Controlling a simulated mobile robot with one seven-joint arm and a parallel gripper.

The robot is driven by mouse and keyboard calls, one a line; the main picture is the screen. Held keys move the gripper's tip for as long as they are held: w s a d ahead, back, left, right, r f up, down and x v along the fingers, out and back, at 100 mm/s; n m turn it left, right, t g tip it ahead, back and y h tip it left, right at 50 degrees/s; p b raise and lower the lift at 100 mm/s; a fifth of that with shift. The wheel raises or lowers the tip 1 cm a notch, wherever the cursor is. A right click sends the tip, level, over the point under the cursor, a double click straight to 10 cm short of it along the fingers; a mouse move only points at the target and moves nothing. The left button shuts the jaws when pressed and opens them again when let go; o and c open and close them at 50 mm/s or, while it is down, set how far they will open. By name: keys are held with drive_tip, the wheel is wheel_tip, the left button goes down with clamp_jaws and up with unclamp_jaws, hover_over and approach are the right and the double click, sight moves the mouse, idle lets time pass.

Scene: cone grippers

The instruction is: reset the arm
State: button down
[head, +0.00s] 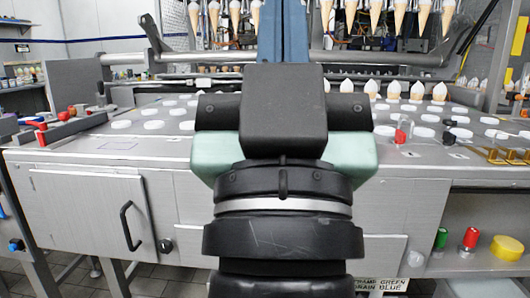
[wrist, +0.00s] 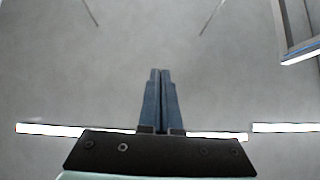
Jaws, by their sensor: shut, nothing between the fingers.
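My gripper (wrist: 160,74) shows in the wrist view with its two blue fingers side by side and closed together. Nothing is held between them. Behind the fingers is a plain grey ceiling-like surface, so they appear to point upward. In the head view my arm stands in the middle, with black links and a pale green part, and hides the centre of the machine. The blue fingers rise above the black block there, up to the top edge of the picture.
A grey metal machine table (head: 120,150) with white discs spans the head view. White-topped cones (head: 393,90) stand along its back, and more hang above. Red-handled tools lie at left. A red cylinder (head: 403,129) stands at right. A yellow round object (head: 508,247) sits on a lower shelf.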

wheel_tip(320, 180, up, 38)
drive_tip(key=s+a+y+p, duration=0.1)
drive_tip(key=p, duration=3.7)
drive_tip(key=shift+s+a+r, duration=0.15)
drive_tip(key=shift+s+r, duration=0.05)
